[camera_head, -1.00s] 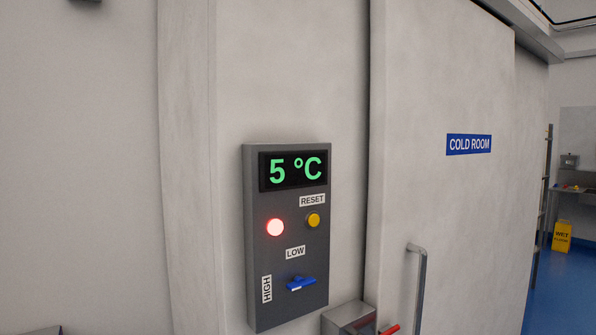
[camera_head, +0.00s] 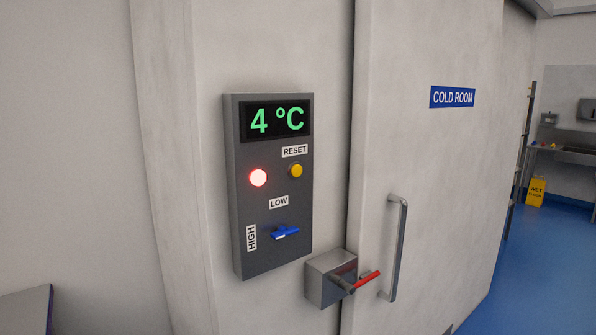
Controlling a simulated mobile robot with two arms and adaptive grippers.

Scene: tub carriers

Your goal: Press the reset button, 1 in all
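The yellow reset button (camera_head: 296,171) sits on the right side of a grey control panel (camera_head: 243,214) on the wall, just under a white RESET label (camera_head: 294,151). A red-white lamp (camera_head: 258,178) glows to its left. The green display (camera_head: 277,121) above reads 4 °C. A blue lever switch (camera_head: 285,232) sits lower on the panel, pointing right, with a LOW label above it and a HIGH label to its left. Neither of my grippers shows in the head view.
Right of the panel is a COLD ROOM door (camera_head: 440,150) with a vertical handle (camera_head: 398,248). A grey latch box (camera_head: 330,277) with a red lever (camera_head: 367,279) juts out below the panel. A yellow wet-floor sign (camera_head: 536,192) stands far right on blue floor (camera_head: 540,265).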

